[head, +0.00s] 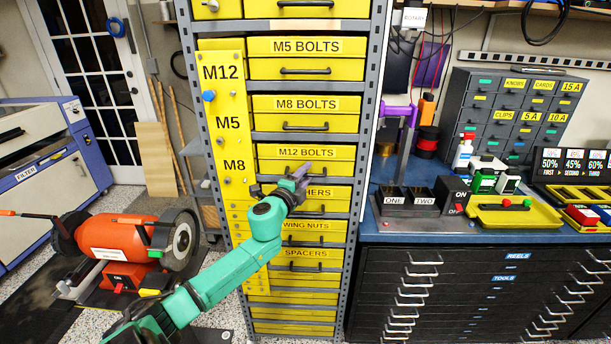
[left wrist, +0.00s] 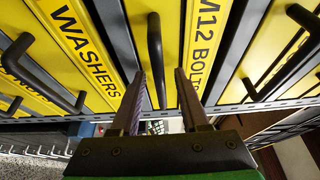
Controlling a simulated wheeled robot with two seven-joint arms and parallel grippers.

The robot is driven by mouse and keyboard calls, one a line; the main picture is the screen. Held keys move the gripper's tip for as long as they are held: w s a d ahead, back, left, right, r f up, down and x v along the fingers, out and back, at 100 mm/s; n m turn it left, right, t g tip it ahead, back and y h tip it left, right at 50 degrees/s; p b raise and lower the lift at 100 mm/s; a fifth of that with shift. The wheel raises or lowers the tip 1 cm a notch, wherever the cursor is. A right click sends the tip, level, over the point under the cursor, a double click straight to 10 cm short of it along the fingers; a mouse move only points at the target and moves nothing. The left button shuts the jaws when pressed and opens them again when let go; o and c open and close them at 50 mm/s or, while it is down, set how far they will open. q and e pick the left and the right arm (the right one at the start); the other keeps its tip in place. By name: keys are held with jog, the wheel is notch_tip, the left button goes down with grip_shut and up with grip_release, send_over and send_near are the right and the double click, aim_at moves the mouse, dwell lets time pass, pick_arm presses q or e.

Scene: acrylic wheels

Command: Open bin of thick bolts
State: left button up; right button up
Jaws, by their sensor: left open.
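The yellow M12 BOLTS bin (head: 272,164) is in the grey rack in the head view, below the M8 BOLTS bin (head: 280,108). It looks closed, its front level with the others. In the left wrist view, the black M12 handle (left wrist: 155,55) runs between the two spread fingers of my left gripper (left wrist: 162,78). I cannot tell whether either finger touches it. The M12 label (left wrist: 204,45) is right of the handle. My right gripper is not in view.
The WASHERS bin (left wrist: 75,35) is directly below the M12 bin. A yellow strip (head: 224,110) with sample bolts hangs left of the bins. An orange grinder (head: 125,236) stands at left. A blue-topped black workbench (head: 450,290) is close on the right.

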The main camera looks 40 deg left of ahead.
pick_arm(q)
grip_shut()
dwell(1.3)
